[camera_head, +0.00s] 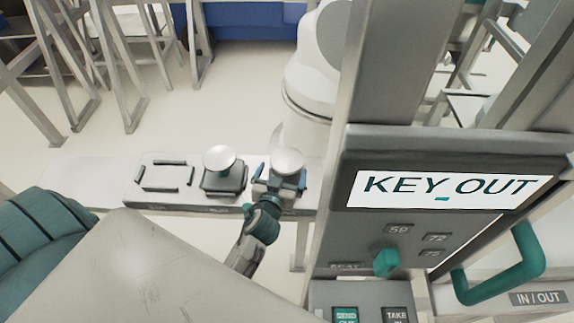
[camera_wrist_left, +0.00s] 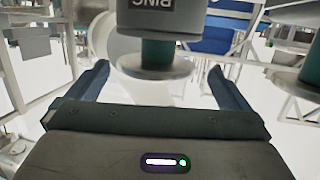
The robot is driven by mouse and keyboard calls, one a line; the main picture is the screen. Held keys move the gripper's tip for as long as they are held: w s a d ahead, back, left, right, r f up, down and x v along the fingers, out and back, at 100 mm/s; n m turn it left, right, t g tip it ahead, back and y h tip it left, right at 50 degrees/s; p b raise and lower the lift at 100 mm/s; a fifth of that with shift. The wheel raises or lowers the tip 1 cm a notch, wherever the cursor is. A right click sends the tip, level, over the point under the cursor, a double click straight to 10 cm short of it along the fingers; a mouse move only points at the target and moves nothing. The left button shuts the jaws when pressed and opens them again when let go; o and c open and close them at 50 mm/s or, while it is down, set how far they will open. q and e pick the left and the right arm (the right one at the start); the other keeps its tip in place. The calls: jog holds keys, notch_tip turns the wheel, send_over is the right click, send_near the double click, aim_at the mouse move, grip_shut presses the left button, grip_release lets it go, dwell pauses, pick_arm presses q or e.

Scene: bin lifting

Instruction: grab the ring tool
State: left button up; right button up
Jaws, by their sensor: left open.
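The ring tool shows in the left wrist view as a dark grey block (camera_wrist_left: 160,22) with a label that appears upside down, and a teal neck (camera_wrist_left: 155,55) below it in the picture. In the head view a tool with a pale round top (camera_head: 287,161) stands at the right part of the bench, partly hidden by my left gripper (camera_head: 280,178). My left gripper is open, and its two blue fingers also show in the left wrist view (camera_wrist_left: 165,88). The teal neck appears between the fingers, with gaps on both sides. My right gripper is not in view.
A second tool with a round top (camera_head: 222,160) stands just left of it on the bench (camera_head: 125,190). An empty holder frame (camera_head: 165,190) is further left. A panel reading KEY OUT (camera_head: 450,188) rises close on the right, with a teal handle (camera_head: 525,250).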

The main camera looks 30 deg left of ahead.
aim_at(287, 161)
pick_arm(q)
jog(key=shift+w, duration=0.3)
jog(key=shift+w+a+p, duration=0.1)
jog(key=shift+w+p, duration=0.25)
jog(key=p+x, duration=0.1)
jog(key=x, duration=0.3)
jog(key=shift+w+f, duration=0.1)
jog(key=shift+f, duration=0.05)
jog(key=shift+w+f, duration=0.1)
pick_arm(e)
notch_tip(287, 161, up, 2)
pick_arm(q)
jog(key=c, duration=1.3)
